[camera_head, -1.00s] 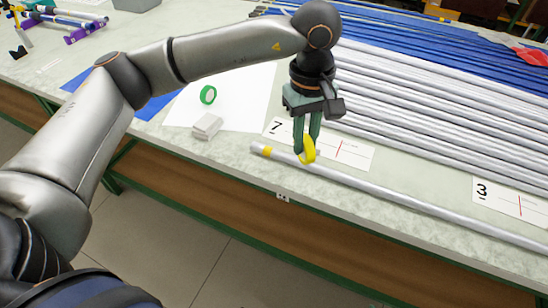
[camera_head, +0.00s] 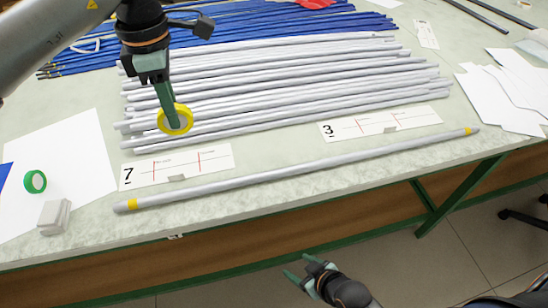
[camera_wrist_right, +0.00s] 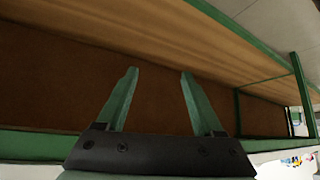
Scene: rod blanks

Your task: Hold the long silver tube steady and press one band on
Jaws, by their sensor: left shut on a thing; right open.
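The long silver tube (camera_head: 300,169) lies along the table's front edge. It has a yellow band (camera_head: 132,204) near its left end and another yellow band (camera_head: 468,131) near its right end. My left gripper (camera_head: 173,121) is shut on a yellow tape roll (camera_head: 187,113). In the head view it hangs above the left ends of the stacked tubes, apart from the long tube. My right gripper (camera_head: 296,265) is open and empty, in front of the table and lower in the picture than the tube. The right wrist view shows its spread fingers (camera_wrist_right: 160,72) facing the table's brown side.
Silver tubes (camera_head: 290,90) and blue rods (camera_head: 250,28) lie stacked behind. Card 7 (camera_head: 200,160) and card 3 (camera_head: 360,127) lie between stack and tube. A green tape roll (camera_head: 35,181) and a pale block (camera_head: 54,216) are at left. White sheets (camera_head: 490,100) lie at right.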

